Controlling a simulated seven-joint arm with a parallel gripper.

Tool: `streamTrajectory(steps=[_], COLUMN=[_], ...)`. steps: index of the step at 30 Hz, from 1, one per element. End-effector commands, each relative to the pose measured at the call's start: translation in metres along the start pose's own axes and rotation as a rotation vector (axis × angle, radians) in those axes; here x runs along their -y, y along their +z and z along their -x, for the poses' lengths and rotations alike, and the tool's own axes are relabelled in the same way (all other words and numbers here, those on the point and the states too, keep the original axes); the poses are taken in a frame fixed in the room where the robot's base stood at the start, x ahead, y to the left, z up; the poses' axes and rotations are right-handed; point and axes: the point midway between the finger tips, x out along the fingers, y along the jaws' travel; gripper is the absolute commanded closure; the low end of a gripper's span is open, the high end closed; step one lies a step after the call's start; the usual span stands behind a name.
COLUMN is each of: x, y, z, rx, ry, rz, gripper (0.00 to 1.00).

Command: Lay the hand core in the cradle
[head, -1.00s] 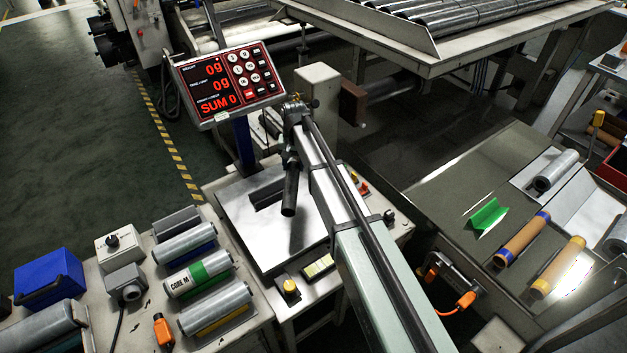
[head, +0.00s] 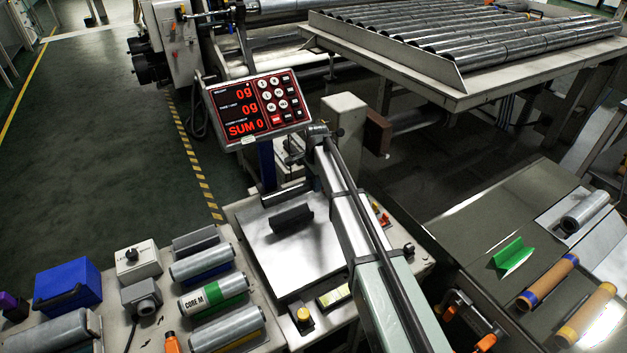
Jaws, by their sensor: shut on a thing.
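The hand core (head: 286,194) is a slim dark cylinder, lying nearly level above the far part of the scale plate. My gripper (head: 309,181) is shut on the core near its right end; the arm partly hides the jaws. The cradle (head: 292,218) is a short dark trough on the pale scale plate (head: 268,248). In the head view the core appears just beyond and above the cradle, apart from it and roughly in line with it. Its exact height cannot be told.
The scale display (head: 258,106) stands behind the plate on a blue post, close to the core. A beige post (head: 345,118) rises to its right. Film rolls (head: 202,262) lie on the left bench. A green trough (head: 512,256) sits on the right table.

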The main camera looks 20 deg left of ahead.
Motion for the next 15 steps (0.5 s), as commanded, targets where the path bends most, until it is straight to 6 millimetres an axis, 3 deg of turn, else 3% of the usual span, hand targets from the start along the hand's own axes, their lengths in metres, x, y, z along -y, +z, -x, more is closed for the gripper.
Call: streamTrajectory(steps=[15], x=[-0.005], y=[0.0], z=[-0.055], rx=[0.001], ry=[0.001], rz=[0.002], gripper=[0.9])
